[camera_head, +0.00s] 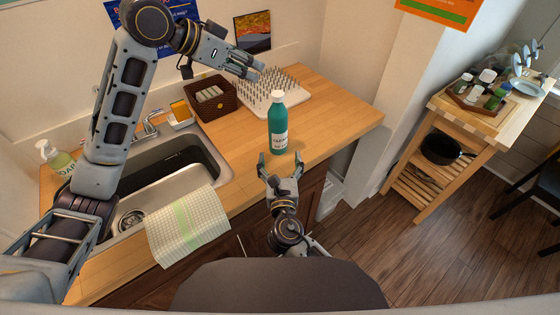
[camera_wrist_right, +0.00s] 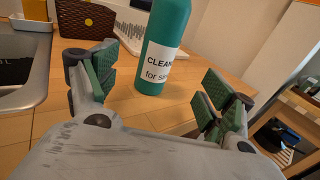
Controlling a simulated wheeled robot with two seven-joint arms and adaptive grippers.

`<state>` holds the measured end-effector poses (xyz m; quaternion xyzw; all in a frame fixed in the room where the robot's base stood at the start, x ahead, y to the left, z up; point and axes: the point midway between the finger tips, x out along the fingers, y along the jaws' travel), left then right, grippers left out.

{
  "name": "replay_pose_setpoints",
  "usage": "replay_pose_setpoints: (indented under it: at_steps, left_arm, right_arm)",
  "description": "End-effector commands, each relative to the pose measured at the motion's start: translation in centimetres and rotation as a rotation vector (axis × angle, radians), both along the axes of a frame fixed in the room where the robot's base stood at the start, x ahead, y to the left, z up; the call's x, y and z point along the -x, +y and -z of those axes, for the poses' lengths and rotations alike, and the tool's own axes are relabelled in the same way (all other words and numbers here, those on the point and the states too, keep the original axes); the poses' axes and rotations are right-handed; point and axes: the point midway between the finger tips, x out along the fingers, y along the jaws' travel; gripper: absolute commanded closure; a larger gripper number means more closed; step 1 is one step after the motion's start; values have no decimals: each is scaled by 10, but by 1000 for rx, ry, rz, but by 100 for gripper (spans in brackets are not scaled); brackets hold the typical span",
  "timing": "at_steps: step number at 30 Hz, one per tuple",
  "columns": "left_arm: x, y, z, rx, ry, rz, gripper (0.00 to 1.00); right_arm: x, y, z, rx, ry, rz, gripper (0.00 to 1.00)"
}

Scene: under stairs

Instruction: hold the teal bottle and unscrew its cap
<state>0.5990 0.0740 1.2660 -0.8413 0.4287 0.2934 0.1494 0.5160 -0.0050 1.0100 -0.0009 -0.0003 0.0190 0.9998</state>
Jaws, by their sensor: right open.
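The teal bottle (camera_head: 278,128) stands upright on the wooden counter, with a white label on its side and a white cap (camera_head: 277,95) on top. In the right wrist view the bottle (camera_wrist_right: 168,30) rises just beyond the fingers, and its cap is out of frame. My right gripper (camera_head: 281,160) is open at the counter's front edge, its fingers pointing at the bottle's lower part, with nothing between them. My left gripper (camera_head: 256,70) is above the counter, up and left of the cap and apart from it. Its fingers are too small to read clearly.
A white drying rack (camera_head: 270,101) with pegs stands behind the bottle. A brown basket (camera_head: 205,112) is to its left. The sink (camera_head: 150,188), with a checked towel (camera_head: 187,228) over its front edge, lies further left. The counter right of the bottle is clear.

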Motion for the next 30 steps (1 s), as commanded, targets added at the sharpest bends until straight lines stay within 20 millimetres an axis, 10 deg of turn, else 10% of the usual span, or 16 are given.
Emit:
replay_pose_setpoints:
  at_steps: [30]
  left_arm:
    - [0, 0, 0, 0, 0, 0, 64]
  right_arm:
    - [-76, 3, 0, -2, -1, 0, 18]
